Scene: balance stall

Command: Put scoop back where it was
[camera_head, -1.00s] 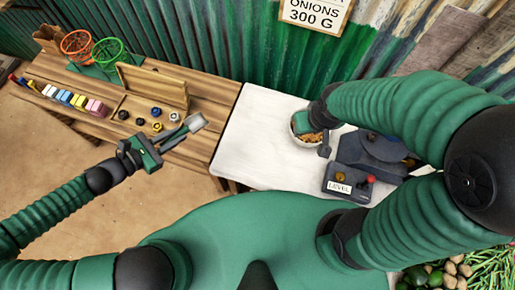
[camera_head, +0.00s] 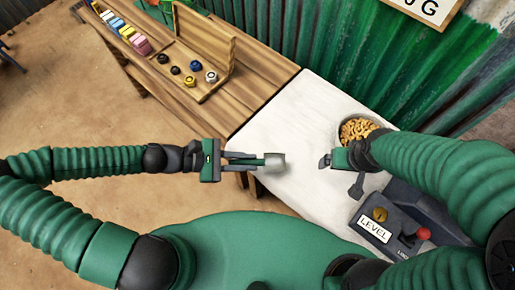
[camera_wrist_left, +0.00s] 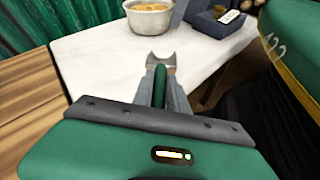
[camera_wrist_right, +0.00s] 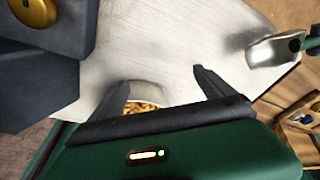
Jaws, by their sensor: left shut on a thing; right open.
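The scoop (camera_head: 272,162) has a grey metal head and a green handle. My left gripper (camera_head: 240,160) is shut on its handle and holds it over the left front edge of the white table (camera_head: 300,110). In the left wrist view the scoop (camera_wrist_left: 158,85) points away between the fingers, toward the bowl. The scoop head (camera_wrist_right: 272,50) also shows in the right wrist view. My right gripper (camera_head: 330,160) is open and empty beside the bowl (camera_head: 360,128), which holds pale brown pieces. In the right wrist view the fingers (camera_wrist_right: 165,85) are apart with nothing between them.
A wooden bench (camera_head: 250,82) with a tray of weights (camera_head: 190,80) and coloured blocks adjoins at left. The table's left part is clear.

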